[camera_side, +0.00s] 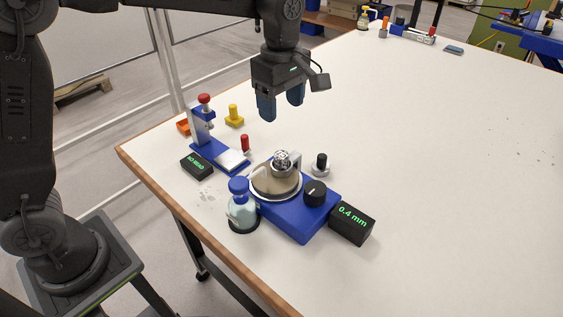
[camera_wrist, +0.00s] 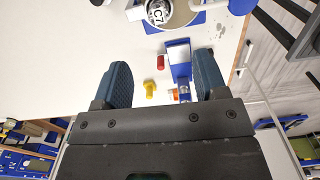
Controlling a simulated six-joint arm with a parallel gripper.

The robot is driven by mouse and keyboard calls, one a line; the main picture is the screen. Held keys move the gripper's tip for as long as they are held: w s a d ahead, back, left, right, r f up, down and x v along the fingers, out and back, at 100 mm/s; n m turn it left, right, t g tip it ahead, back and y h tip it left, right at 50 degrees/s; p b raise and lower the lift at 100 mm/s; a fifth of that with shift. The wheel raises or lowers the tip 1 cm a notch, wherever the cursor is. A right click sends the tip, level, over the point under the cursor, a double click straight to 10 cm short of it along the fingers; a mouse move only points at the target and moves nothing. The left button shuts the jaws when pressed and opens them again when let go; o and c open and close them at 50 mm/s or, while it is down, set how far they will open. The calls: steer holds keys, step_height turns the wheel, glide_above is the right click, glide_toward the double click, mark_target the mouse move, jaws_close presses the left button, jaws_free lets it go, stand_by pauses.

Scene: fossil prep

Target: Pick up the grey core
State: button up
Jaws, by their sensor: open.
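A small grey core (camera_side: 281,161) stands on the round plate (camera_side: 270,187) of a blue device (camera_side: 305,219). In the wrist view the grey core (camera_wrist: 158,12) is at the top edge, partly cut off, with a "C7" mark on its top. My gripper (camera_side: 281,103) hangs above the table, higher than the core and behind it in the side view. Its two blue fingers are apart with nothing between them, and they also show apart in the wrist view (camera_wrist: 161,62).
A blue stand with a red knob (camera_side: 204,99), yellow piece (camera_side: 234,117), red peg (camera_side: 245,143) and black-knobbed piece (camera_side: 321,164) are nearby. A blue-capped bottle (camera_side: 242,212) and a "0.4 mm" display (camera_side: 352,223) flank the device.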

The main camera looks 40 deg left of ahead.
mark_target(282, 154)
steer(key=shift+n, duration=0.3)
step_height(282, 154, down, 14)
steer(key=shift+w+a+r, duration=0.1)
steer(key=shift+w, duration=0.05)
steer(key=shift+c, duration=0.4)
steer(key=c, duration=0.9)
steer(key=shift+c, duration=0.4)
steer(key=shift+r, duration=0.1)
